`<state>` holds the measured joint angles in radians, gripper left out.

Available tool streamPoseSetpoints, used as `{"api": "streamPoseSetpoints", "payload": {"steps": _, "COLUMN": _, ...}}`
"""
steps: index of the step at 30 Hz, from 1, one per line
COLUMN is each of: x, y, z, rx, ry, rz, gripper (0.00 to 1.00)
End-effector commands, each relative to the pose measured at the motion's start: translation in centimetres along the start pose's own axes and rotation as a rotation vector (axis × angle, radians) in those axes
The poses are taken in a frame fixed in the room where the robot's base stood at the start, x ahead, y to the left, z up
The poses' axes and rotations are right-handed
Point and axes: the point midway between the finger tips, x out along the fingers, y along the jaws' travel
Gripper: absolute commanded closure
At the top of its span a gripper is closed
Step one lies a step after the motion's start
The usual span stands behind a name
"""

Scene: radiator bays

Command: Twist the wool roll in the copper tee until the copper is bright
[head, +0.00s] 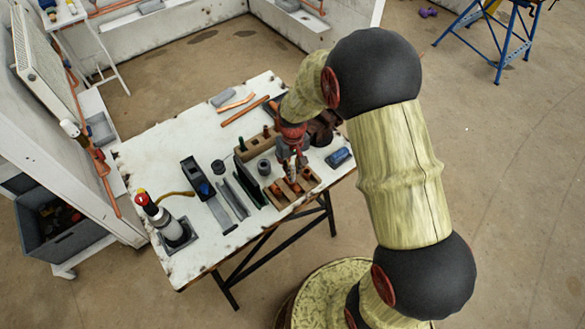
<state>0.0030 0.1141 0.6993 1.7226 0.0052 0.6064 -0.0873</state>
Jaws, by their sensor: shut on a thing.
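My gripper (292,170) points down over the front wooden block (308,183) on the white bench. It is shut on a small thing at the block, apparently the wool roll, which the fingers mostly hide. Several copper fittings sit in this block, and the copper tee (291,186) appears to be the one right under the fingertips. At this size I cannot tell how deep the roll is in the tee or how bright the copper is.
On the bench (150,155), a grey cylinder (264,167), a green upright piece (245,186), flat dark tools and a torch bottle (160,217) stand left of my gripper. A blue can (339,157) lies to its right. Copper pipes (244,110) lie behind.

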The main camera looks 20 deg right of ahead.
Motion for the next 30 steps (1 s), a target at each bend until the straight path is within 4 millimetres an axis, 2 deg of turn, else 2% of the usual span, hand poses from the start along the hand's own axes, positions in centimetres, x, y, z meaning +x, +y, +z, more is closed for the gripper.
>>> {"api": "streamPoseSetpoints", "payload": {"steps": 13, "x": 0.3, "y": 0.0, "z": 0.0, "rx": 0.000, "ry": 0.001, "rz": 0.000, "gripper": 1.00}}
{"api": "streamPoseSetpoints", "payload": {"steps": 24, "x": 1.8, "y": 0.0, "z": 0.0, "rx": 0.000, "ry": 0.000, "rz": 0.000, "gripper": 1.00}}
{"api": "streamPoseSetpoints", "payload": {"steps": 30, "x": 1.8, "y": 0.0, "z": -0.1, "rx": 0.000, "ry": 0.001, "rz": 0.000, "gripper": 1.00}}
